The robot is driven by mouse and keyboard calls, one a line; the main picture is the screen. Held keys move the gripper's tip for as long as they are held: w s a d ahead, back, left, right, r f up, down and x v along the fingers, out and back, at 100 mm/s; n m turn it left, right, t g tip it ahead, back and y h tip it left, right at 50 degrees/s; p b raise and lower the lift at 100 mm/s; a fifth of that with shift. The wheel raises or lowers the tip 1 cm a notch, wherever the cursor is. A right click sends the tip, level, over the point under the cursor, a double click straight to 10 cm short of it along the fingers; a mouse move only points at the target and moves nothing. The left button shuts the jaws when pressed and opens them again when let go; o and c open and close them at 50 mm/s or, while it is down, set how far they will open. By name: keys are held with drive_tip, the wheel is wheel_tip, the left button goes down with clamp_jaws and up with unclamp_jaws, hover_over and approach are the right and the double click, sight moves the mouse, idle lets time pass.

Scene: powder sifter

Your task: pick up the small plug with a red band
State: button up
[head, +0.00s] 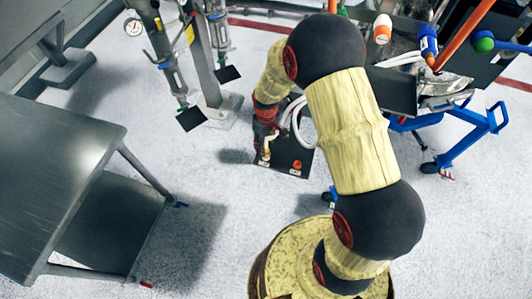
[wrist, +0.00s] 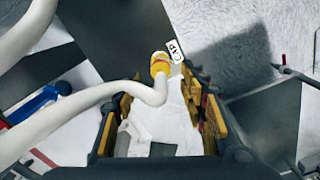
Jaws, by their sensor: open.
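A small yellow plug with a red band (wrist: 160,64) shows in the wrist view, just beyond the fingertips and roughly between their lines. A white tag reading "CAP" (wrist: 175,50) is beside it. A white hose (wrist: 95,97) curves in from the left and appears to meet the plug's near end. My gripper (wrist: 160,97) is open, its yellow-and-dark fingers apart on either side, with nothing clearly held. In the head view my gripper (head: 265,148) points down near a dark plate; the plug cannot be made out surely there.
The dark plate (head: 291,151) carries an orange-red knob (head: 297,165). A grey table (head: 60,170) stands at left. A column with a gauge (head: 133,27) is behind, and a blue-framed stand (head: 465,140) at right. Open floor lies between the table and my arm.

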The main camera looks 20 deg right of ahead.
wheel_tip(320, 180, down, 5)
drive_tip(key=shift+f+b, duration=0.2)
drive_tip(key=shift+b, duration=0.8)
drive_tip(key=c, duration=0.3)
drive_tip(key=c, duration=0.8)
drive_tip(key=shift+r, duration=0.1)
